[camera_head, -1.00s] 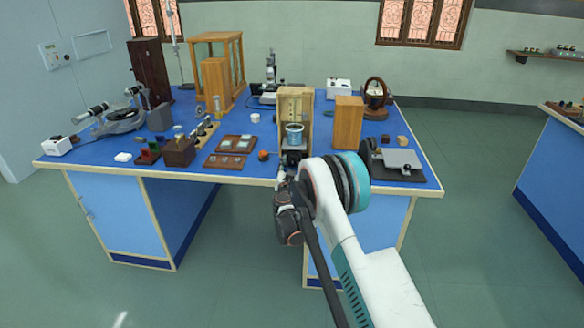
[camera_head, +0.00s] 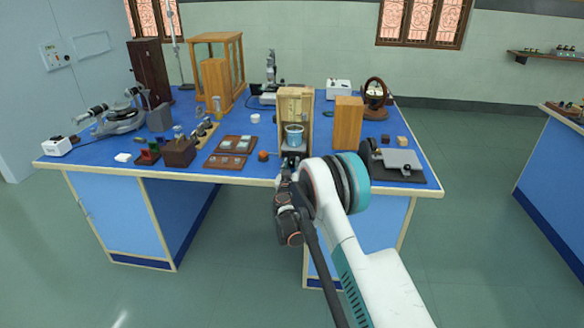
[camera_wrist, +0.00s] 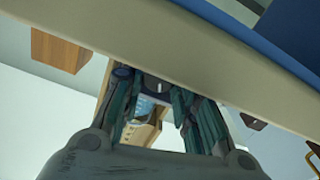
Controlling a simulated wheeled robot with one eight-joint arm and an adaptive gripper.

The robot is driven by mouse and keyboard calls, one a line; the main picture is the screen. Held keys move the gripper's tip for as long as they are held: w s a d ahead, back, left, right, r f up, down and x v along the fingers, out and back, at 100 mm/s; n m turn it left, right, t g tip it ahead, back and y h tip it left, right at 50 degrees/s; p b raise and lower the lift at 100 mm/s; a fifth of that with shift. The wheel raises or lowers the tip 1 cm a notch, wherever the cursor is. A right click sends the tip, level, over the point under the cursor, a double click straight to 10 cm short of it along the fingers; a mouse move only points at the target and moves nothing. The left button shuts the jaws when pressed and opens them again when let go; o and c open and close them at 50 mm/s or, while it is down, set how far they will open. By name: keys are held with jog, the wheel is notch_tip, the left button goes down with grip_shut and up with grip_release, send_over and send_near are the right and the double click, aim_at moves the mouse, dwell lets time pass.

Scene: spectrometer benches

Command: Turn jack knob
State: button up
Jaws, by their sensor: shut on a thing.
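A small lab jack (camera_head: 291,157) stands at the front edge of the blue bench, in front of an open wooden case (camera_head: 296,105). A beaker with blue contents (camera_head: 294,135) rests on it. In the wrist view the dark round jack knob (camera_wrist: 157,86) with a white mark lies between my fingertips. My gripper (camera_wrist: 153,90) is shut on the knob, seen past the pale bench edge. In the head view my gripper (camera_head: 286,177) is at the jack's front, mostly hidden by my wrist.
A small red-orange object (camera_head: 263,155) and flat brown trays (camera_head: 229,152) lie left of the jack. The bench edge (camera_head: 235,181) is close to my gripper.

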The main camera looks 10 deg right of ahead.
jog(key=o, duration=1.1)
jog(key=v, duration=1.2)
jog(key=shift+c, duration=0.2)
